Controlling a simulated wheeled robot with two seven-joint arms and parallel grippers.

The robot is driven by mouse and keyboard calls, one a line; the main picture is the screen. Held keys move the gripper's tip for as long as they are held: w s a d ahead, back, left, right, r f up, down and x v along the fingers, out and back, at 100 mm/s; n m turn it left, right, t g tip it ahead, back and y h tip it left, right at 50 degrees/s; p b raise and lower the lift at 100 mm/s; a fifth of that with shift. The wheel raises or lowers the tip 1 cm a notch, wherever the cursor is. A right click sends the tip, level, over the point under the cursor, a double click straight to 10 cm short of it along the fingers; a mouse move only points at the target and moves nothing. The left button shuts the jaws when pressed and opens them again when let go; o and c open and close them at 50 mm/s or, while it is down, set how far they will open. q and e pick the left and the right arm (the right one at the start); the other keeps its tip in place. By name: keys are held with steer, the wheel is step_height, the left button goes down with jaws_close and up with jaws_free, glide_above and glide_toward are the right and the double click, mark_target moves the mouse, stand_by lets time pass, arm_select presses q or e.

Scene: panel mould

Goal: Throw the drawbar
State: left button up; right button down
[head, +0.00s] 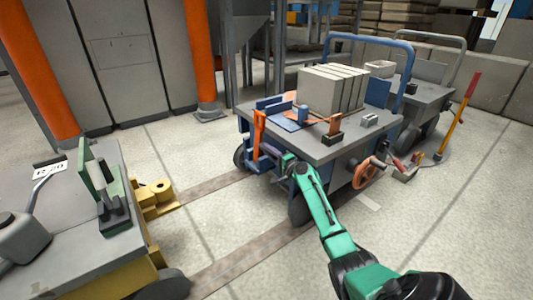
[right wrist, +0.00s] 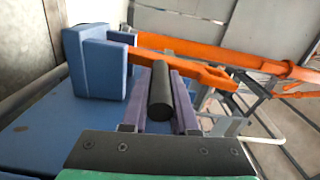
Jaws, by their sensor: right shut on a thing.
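The drawbar appears to be the orange bar (head: 259,132) standing upright at the near left end of the blue-grey cart (head: 340,148). In the right wrist view, an orange bar (right wrist: 195,72) runs across beside a blue block, with a dark round grip (right wrist: 160,92) by it. My right gripper (head: 287,160) reaches the cart end on the green arm. Its two purple-grey fingers (right wrist: 160,105) lie on either side of the dark grip and are shut on it. In the head view the grip is hidden. My left gripper is not in view.
A grey vehicle (head: 60,255) with a yellow coupling (head: 157,196) stands at left, with open floor (head: 215,215) between it and the cart. An orange handwheel (head: 366,174) sits on the cart's side. Grey blocks (head: 333,88) lie on top. A yellow red-handled lever (head: 457,118) stands at right.

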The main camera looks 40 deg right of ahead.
steer(key=shift+d+m, duration=0.3)
steer(key=shift+m, duration=0.2)
steer(key=c, duration=0.7)
jaws_free()
steer(key=s+p, duration=0.2)
steer(key=s, duration=0.5)
steer(key=s+p, duration=0.2)
steer(key=s, duration=0.5)
steer(key=shift+s+a+p, duration=0.2)
steer(key=shift+s+p, duration=0.1)
steer(key=shift+p, duration=0.1)
